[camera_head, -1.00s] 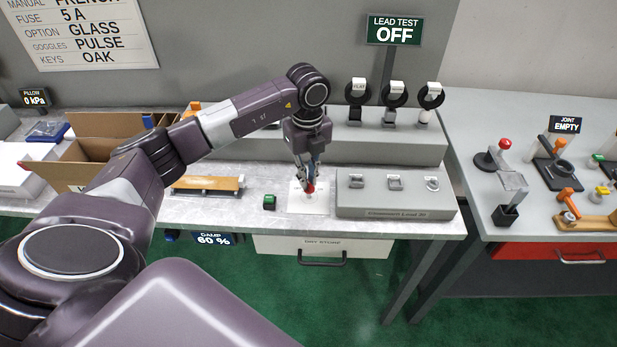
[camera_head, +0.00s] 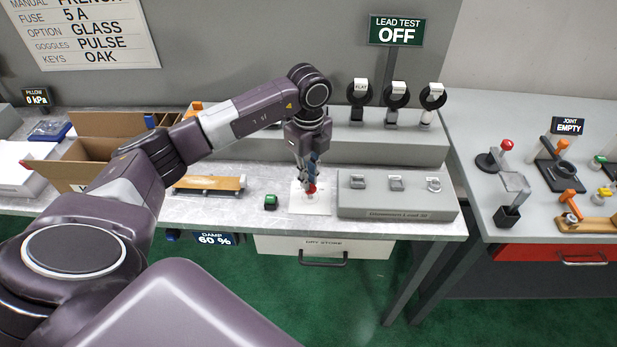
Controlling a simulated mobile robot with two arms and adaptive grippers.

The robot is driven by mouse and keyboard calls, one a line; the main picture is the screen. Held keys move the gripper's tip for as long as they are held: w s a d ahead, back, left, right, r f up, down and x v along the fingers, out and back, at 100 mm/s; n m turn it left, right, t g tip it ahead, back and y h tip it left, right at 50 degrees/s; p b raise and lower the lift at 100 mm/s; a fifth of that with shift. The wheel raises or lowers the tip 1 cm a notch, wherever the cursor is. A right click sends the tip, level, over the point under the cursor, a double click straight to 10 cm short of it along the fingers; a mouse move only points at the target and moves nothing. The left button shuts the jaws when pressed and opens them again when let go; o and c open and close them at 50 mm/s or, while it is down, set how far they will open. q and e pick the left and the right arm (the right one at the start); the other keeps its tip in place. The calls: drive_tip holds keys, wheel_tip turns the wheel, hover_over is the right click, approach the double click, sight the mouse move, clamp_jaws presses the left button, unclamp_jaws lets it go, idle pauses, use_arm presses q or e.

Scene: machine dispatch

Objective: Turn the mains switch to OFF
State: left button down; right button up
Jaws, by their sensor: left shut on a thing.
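A small red switch knob (camera_head: 311,189) stands on a white plate (camera_head: 314,207) on the bench; I take it for the mains switch. My left gripper (camera_head: 308,184) reaches down from above and is shut on the red knob. The fingers partly cover it, and its exact turn position is too small to read. My right gripper is not in view.
A sign (camera_head: 395,31) reads "LEAD TEST OFF". An open cardboard box (camera_head: 75,160) and a wooden-topped tray (camera_head: 208,184) lie further left.

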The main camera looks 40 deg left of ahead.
use_arm(q)
drive_tip(key=c, duration=2)
unclamp_jaws()
drive_tip(key=shift+r, duration=0.1)
drive_tip(key=shift+c, duration=0.2)
wheel_tip(320, 180, up, 12)
